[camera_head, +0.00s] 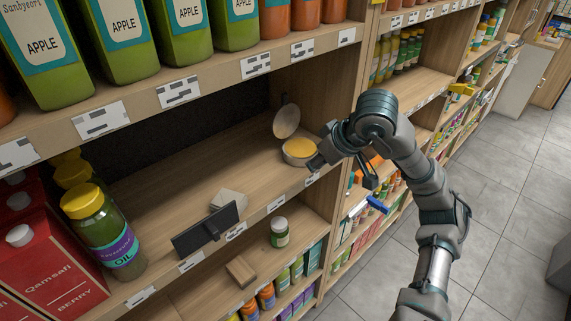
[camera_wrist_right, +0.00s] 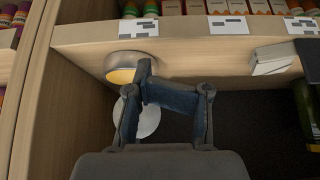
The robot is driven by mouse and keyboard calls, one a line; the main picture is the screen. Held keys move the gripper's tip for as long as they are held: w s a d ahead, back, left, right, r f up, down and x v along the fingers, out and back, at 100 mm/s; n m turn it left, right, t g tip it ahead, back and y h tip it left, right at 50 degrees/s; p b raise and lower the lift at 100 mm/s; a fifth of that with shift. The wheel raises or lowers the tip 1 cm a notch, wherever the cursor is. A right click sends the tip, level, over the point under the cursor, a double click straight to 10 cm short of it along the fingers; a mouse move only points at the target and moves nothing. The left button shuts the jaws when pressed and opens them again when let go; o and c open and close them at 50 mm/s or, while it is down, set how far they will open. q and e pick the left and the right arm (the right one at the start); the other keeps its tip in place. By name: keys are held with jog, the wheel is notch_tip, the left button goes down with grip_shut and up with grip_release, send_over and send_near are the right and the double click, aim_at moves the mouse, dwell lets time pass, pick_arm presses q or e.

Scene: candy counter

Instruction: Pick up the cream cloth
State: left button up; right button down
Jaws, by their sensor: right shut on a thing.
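A small cream folded piece, which looks like the cream cloth (camera_head: 229,199), lies on the middle shelf behind a dark upright sign (camera_head: 206,230). It also shows in the right wrist view (camera_wrist_right: 271,61). My right gripper (camera_head: 317,161) is to its right, at a round metal tin (camera_head: 299,153) with a yellow inside and a raised round lid (camera_head: 287,121). In the right wrist view my right gripper (camera_wrist_right: 144,76) is shut with its tips at the tin's rim (camera_wrist_right: 119,63); the exact contact is hard to see. My left gripper is not in view.
An oil bottle (camera_head: 103,231) and red cartons (camera_head: 37,240) fill the shelf's left end. The shelf between the cloth and the tin is bare. Green apple bottles (camera_head: 118,42) stand on the shelf above. Below are a jar (camera_head: 279,232) and a wooden block (camera_head: 241,271).

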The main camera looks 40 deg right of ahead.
jog(key=shift+s+d+r, duration=0.2)
jog(key=shift+s, duration=0.4)
jog(key=shift+s+d+r, duration=0.15)
jog(key=shift+s+d, duration=0.05)
jog(key=shift+s, duration=0.4)
jog(key=shift+c, duration=1.9)
grip_release()
jog(key=shift+d+f, duration=0.15)
jog(key=shift+d, duration=0.5)
jog(key=v, duration=1.1)
jog(key=shift+s+a+r, duration=0.15)
jog(key=shift+r, duration=0.25)
